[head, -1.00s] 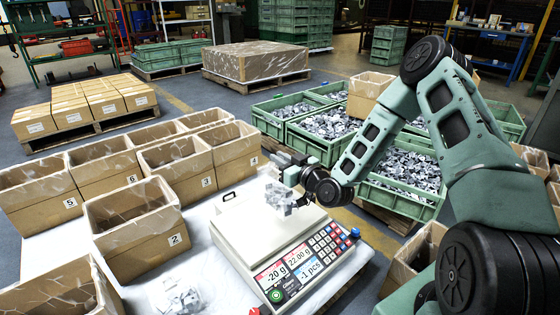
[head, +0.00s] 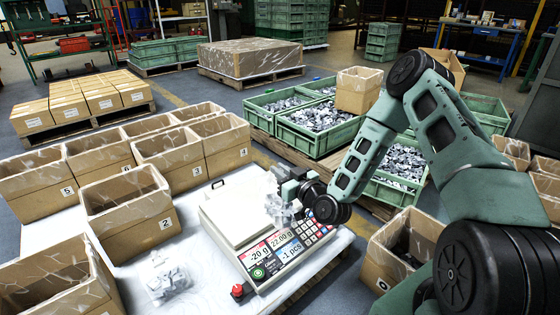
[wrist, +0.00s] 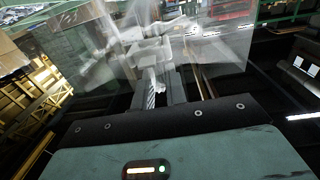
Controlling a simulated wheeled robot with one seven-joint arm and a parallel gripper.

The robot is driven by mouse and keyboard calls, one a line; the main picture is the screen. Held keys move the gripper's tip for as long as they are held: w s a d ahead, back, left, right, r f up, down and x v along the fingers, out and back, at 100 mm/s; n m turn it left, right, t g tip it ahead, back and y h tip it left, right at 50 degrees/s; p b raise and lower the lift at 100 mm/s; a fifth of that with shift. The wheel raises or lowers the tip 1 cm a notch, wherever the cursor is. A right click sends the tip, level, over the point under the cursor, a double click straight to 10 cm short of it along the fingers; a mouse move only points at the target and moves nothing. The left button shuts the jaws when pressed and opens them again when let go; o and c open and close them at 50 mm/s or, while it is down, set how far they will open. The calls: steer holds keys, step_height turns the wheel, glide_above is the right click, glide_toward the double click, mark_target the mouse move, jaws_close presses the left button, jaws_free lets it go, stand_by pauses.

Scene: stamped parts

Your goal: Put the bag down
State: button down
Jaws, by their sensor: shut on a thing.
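My gripper (head: 290,190) is shut on a clear plastic bag of grey metal parts (head: 279,209). The bag hangs above the right side of the scale (head: 240,215), near its display and keypad. In the wrist view the bag (wrist: 150,45) spreads, see-through, in front of the fingers, and the fingertips are partly hidden by it. A second clear bag of grey parts (head: 170,284) lies on the white table to the left of the scale. The scale's display reads -20 g, 22.00 g and -1 pcs.
Open numbered cardboard boxes, among them box 2 (head: 128,212), stand on the left of the white table (head: 205,275). A red button (head: 238,291) is by the scale's front corner. Box 0 (head: 400,250) stands at the right. Green crates of parts (head: 318,127) stand behind.

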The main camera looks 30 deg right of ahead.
mark_target(285, 207)
steer(key=s+f+h, duration=0.1)
steer(key=s+f, duration=0.1)
steer(key=s+a+f+m, duration=0.1)
steer(key=s+f, duration=0.1)
steer(key=f, duration=0.1)
steer(key=s+a+f+h, duration=0.1)
steer(key=s+f, duration=0.1)
steer(key=shift+a+f+m+h, duration=0.2)
steer(key=shift+m+h, duration=0.1)
steer(key=shift+f, duration=0.15)
